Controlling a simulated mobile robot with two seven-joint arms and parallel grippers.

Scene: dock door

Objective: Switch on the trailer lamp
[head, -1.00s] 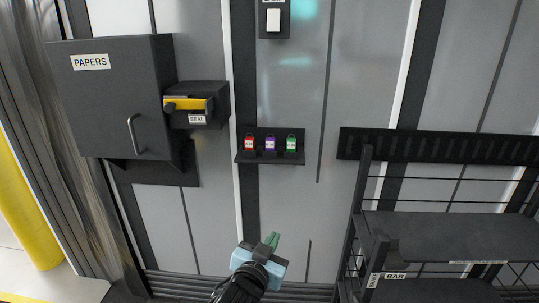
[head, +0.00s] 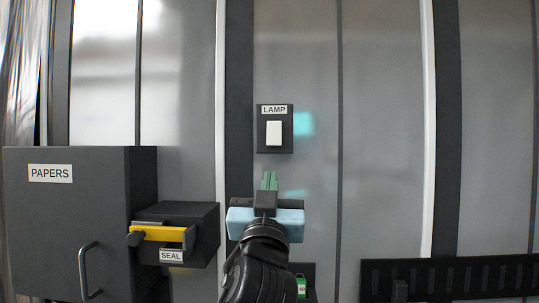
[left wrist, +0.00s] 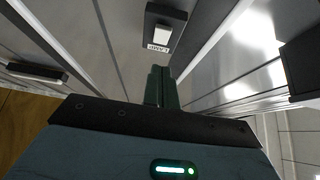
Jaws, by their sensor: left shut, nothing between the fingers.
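The lamp switch (head: 274,133) is a white rocker on a black plate labelled LAMP, fixed to the grey wall in the upper middle of the head view. It also shows near the top of the left wrist view (left wrist: 161,36), beyond the fingers. My left gripper (head: 269,181) is shut and empty, its green fingertips pointing up at the wall. In the head view the tips appear just below the switch plate, with a visible gap. In the left wrist view the shut fingers (left wrist: 161,72) point toward the plate and look apart from it. My right gripper is not in view.
A dark PAPERS box (head: 100,205) and a SEAL box (head: 205,232) with a yellow bar (head: 163,233) jut from the wall at left. A small shelf with a green tag (head: 301,286) is mostly hidden behind my arm. A black slotted rail (head: 450,276) is at lower right.

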